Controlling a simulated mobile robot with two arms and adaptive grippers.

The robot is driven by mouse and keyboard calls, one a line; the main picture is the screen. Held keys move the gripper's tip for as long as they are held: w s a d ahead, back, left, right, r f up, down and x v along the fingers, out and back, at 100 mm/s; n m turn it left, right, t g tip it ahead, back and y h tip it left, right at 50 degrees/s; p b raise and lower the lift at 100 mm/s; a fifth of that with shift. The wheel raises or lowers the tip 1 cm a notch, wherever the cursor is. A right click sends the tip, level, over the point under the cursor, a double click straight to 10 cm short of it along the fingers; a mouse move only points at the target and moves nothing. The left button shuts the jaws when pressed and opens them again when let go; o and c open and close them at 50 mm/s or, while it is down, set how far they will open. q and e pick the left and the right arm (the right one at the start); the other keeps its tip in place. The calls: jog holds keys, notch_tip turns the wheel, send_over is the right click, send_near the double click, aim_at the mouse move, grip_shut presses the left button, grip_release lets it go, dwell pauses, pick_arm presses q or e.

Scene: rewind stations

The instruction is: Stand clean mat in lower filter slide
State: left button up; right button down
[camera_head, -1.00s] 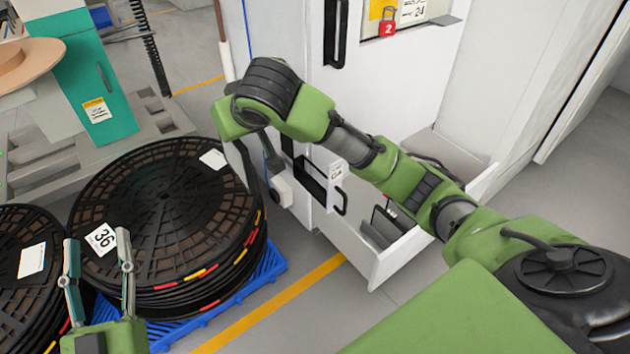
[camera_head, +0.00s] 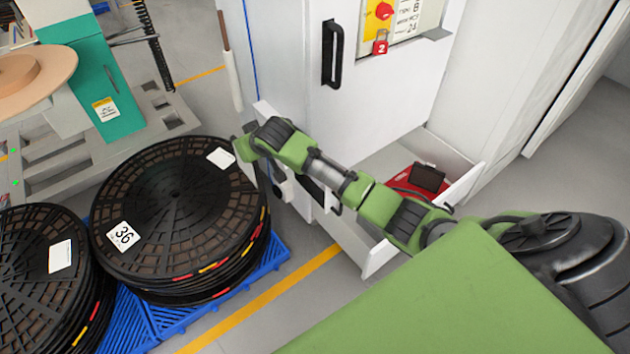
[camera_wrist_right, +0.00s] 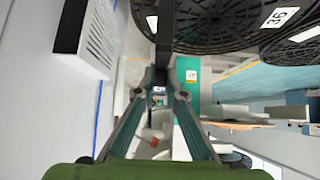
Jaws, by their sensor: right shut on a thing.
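My right arm reaches across the front of the white cabinet (camera_head: 385,85) in the head view, with its gripper low at the left side and mostly hidden by the wrist. In the right wrist view my right gripper (camera_wrist_right: 161,72) is shut on a narrow dark bar-like thing (camera_wrist_right: 163,40); I cannot tell what it belongs to. A white ribbed panel with a dark edge (camera_wrist_right: 92,42) shows at the upper left there; I cannot tell whether it is a filter mat or a grille. I cannot clearly make out the clean mat or the lower filter slide. My left gripper is out of view.
An open white drawer (camera_head: 382,258) stands out at right, with a red thing and a dark box (camera_head: 428,178) inside; my arm crosses its front. Black reels (camera_head: 175,215) on a blue pallet (camera_head: 262,262) stand close at left. The floor around the yellow line (camera_head: 270,300) is clear.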

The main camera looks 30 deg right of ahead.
jog(key=s+d, duration=0.5)
jog(key=d, duration=0.3)
jog(key=s+d, duration=0.5)
jog(key=d, duration=0.3)
pick_arm(q)
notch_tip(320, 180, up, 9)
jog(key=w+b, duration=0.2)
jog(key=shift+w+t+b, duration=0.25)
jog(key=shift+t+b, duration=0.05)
jog(key=shift+b, duration=0.05)
pick_arm(e)
notch_tip(320, 180, down, 7)
jog(key=shift+s+d, duration=0.15)
jog(key=shift+d, duration=0.25)
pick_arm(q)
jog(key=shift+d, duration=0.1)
pick_arm(e)
jog(key=shift+f, duration=0.1)
jog(key=c, duration=2.4)
grip_release()
jog(key=o, duration=0.3)
